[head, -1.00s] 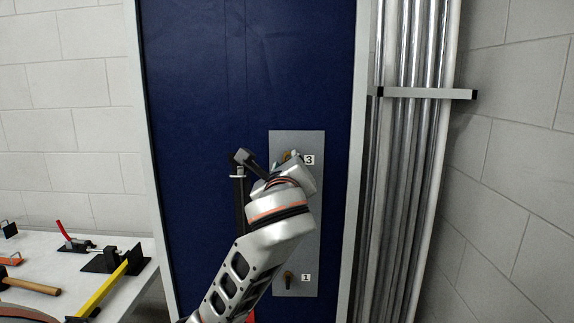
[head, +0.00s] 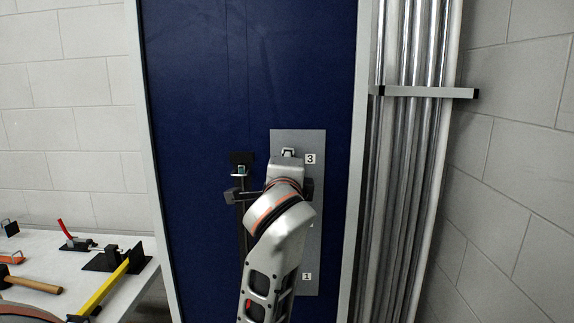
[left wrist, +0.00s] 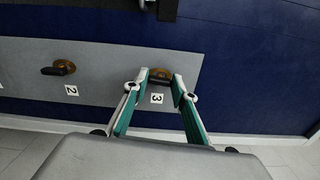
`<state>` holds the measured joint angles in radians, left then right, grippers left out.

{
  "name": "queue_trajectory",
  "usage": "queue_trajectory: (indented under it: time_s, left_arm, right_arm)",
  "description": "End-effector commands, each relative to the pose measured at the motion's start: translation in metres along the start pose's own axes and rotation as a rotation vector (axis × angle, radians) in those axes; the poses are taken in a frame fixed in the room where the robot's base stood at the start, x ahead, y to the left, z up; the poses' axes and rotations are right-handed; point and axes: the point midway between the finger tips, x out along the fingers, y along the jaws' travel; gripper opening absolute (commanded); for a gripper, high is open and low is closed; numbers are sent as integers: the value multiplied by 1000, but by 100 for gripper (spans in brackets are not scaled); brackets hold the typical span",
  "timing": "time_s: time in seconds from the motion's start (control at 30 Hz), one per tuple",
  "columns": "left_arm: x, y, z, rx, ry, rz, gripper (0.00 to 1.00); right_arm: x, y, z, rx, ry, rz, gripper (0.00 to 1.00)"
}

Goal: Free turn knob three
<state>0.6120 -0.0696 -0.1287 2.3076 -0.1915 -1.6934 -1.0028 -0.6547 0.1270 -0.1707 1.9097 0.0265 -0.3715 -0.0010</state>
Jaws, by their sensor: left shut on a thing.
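Knob three (left wrist: 159,75) has a round brass base and a dark grip. It sits on the grey panel (left wrist: 30,95) beside the "3" label (left wrist: 157,98) in the left wrist view. My left gripper (left wrist: 160,82) is shut on knob three, with one green-and-grey finger on each side of it. In the head view the knob is hidden behind my left gripper and wrist, and the "3" label (head: 310,159) shows just to the right. My right gripper is not in view.
Knob two (left wrist: 65,69) is beside its "2" label in the wrist view. A black vertical bar (head: 241,215) stands left of the panel on the blue surface (head: 200,80). Metal pipes (head: 412,190) rise at the right. A white table (head: 50,245) holds several tools.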

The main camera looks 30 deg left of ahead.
Motion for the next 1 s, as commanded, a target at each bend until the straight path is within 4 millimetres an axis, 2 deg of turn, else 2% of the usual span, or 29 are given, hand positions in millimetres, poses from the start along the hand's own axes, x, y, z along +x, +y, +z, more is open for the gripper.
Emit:
queue_trajectory:
  time_s: [0.3,0.8,0.83,0.87,0.9,1.0]
  left_arm:
    - [0,1,0,-104,-1,1,5]
    - [0,1,0,-119,-1,1,5]
    - [0,1,0,-119,-1,1,31]
    - [0,1,0,-119,0,1,39]
    - [0,1,0,-119,0,1,43]
    - [0,1,0,-119,0,1,43]
  right_arm:
    - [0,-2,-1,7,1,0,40]
    - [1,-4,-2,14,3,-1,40]
    - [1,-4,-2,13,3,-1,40]
    - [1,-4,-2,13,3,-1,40]
    - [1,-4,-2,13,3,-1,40]
    - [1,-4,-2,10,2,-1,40]
